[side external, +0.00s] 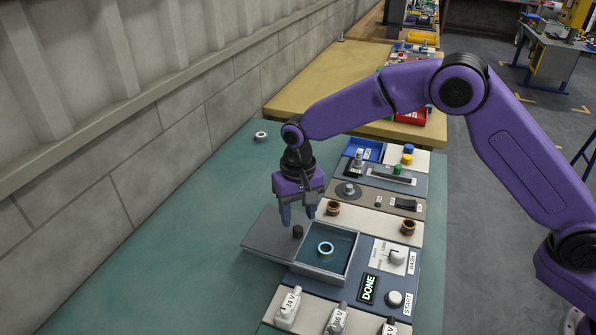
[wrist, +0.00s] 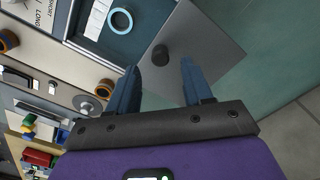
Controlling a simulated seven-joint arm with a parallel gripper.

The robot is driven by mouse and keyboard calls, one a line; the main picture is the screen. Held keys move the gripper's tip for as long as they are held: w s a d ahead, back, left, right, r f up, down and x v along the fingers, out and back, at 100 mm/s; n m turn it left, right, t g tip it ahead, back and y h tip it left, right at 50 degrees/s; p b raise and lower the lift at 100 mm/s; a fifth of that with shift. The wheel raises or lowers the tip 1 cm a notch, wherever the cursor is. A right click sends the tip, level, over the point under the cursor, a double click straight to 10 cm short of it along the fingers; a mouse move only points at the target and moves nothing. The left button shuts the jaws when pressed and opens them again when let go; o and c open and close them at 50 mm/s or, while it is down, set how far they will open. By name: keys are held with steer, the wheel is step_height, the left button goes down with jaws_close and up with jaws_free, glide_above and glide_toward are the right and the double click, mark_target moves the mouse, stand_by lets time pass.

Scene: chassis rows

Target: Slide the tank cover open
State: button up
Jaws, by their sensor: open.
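The tank (side external: 342,263) is an open rectangular basin with a pale ring (side external: 326,248) on its dark teal bottom. The grey flat tank cover (side external: 268,232) lies to the tank's left, leaving most of the tank uncovered. A dark round knob (side external: 298,231) stands on the cover. My gripper (side external: 298,222) is open and points down just above and beside the knob. In the wrist view the cover (wrist: 208,62) and its knob (wrist: 160,54) show beyond the gripper's blue fingers (wrist: 160,78), with the knob not gripped. The ring (wrist: 121,20) also shows in the tank there.
Right of the tank is a panel with a WASH knob (side external: 396,258), a lit DONE display (side external: 368,289) and a START button (side external: 394,298). Labelled white plugs (side external: 288,305) stand in front. Copper-coloured rings on posts (side external: 333,208) stand behind. The green table (side external: 190,260) is clear at left.

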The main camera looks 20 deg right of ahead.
step_height(320, 180, up, 13)
steer(key=shift+r, duration=0.2)
stand_by(0.6)
steer(key=s+d+f+n, duration=0.1)
steer(key=s+d+n, duration=0.5)
steer(key=s+d, duration=0.6)
steer(key=s+d+f+n, duration=0.1)
steer(key=s+d+n, duration=0.5)
steer(key=s+d, duration=0.7)
steer(key=s, duration=0.9)
steer(key=shift+d+n, duration=0.2)
steer(key=shift+n, duration=0.1)
